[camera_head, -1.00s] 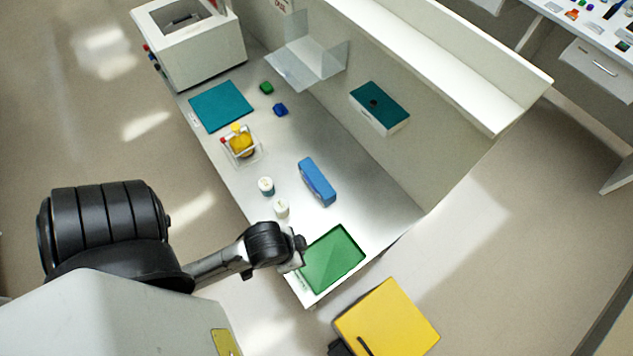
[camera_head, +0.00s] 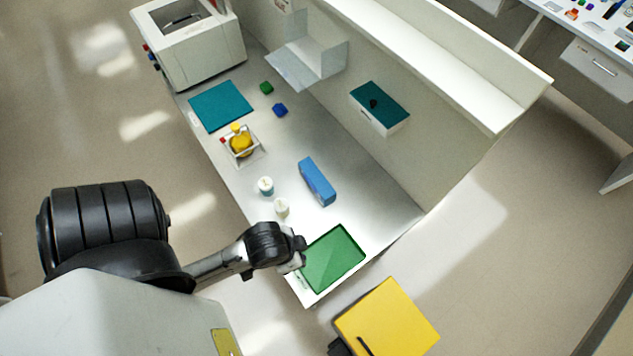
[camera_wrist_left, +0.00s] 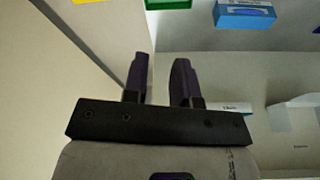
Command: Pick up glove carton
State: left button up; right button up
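The glove carton appears to be the long blue box (camera_head: 317,182) lying on the bench, between the white-capped bottles and the back panel. In the left wrist view a blue carton (camera_wrist_left: 245,14) with a pale face and a blue oval shows at the top right. My left gripper (camera_head: 297,262) is at the bench's front edge beside the green tray (camera_head: 333,258), apart from the carton. In the left wrist view its two dark fingers (camera_wrist_left: 160,75) stand apart with nothing between them. My right gripper is in no view.
Two small bottles (camera_head: 266,186) stand between my left arm and the carton. A teal-topped white box (camera_head: 380,108) is at the back panel. A yellow box (camera_head: 386,320) stands off the bench's near end. Bench surface right of the carton is clear.

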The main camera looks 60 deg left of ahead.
pick_arm(q)
jog(key=o, duration=0.7)
jog(key=shift+a, duration=0.1)
jog(key=o, duration=0.5)
jog(key=shift+o, duration=0.2)
